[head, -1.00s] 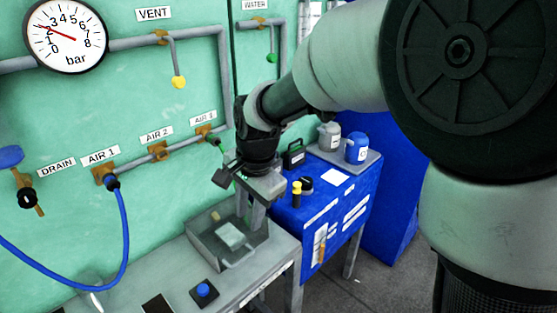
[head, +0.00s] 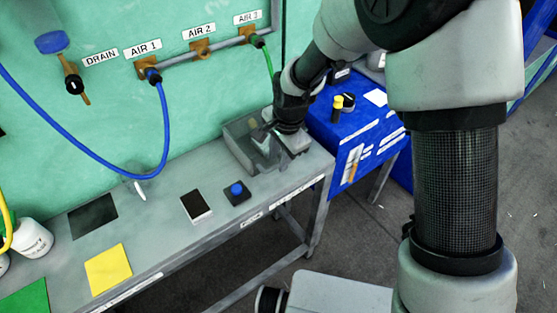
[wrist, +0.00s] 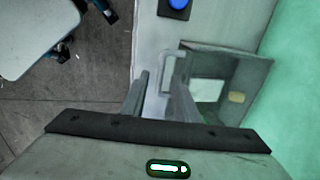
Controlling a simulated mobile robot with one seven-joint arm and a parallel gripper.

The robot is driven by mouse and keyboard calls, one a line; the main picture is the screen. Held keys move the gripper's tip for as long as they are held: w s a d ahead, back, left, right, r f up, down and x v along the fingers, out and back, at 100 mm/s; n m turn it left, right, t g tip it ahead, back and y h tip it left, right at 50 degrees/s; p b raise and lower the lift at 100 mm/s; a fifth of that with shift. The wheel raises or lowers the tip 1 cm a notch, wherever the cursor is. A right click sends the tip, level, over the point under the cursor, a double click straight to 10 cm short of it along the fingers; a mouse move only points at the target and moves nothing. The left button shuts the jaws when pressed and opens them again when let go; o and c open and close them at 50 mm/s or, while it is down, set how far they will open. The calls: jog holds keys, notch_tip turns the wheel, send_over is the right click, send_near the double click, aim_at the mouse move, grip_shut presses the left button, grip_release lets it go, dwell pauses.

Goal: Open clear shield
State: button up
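The clear shield (head: 240,148) is a see-through grey box on the bench, standing over a press with a pale plate inside. It also shows in the wrist view (wrist: 232,68), with a light bar-shaped handle (wrist: 168,68) on its near side. My gripper (head: 270,150) points down at the shield's right side in the head view. In the wrist view my gripper (wrist: 161,82) has its two fingers apart, with the handle just beyond and between their tips. Whether a finger touches the handle cannot be told. My wrist hides part of the shield in the head view.
A blue button (head: 236,189) on a dark base stands in front of the shield. A blue cabinet (head: 345,125) stands close to the bench's right end. A green hose (head: 268,62) hangs behind the shield. A blue hose (head: 130,160) loops at the left.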

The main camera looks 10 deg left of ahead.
jog(key=shift+w+a+f, duration=0.1)
jog(key=shift+a+f, duration=0.05)
jog(key=shift+f, duration=0.6)
grip_shut()
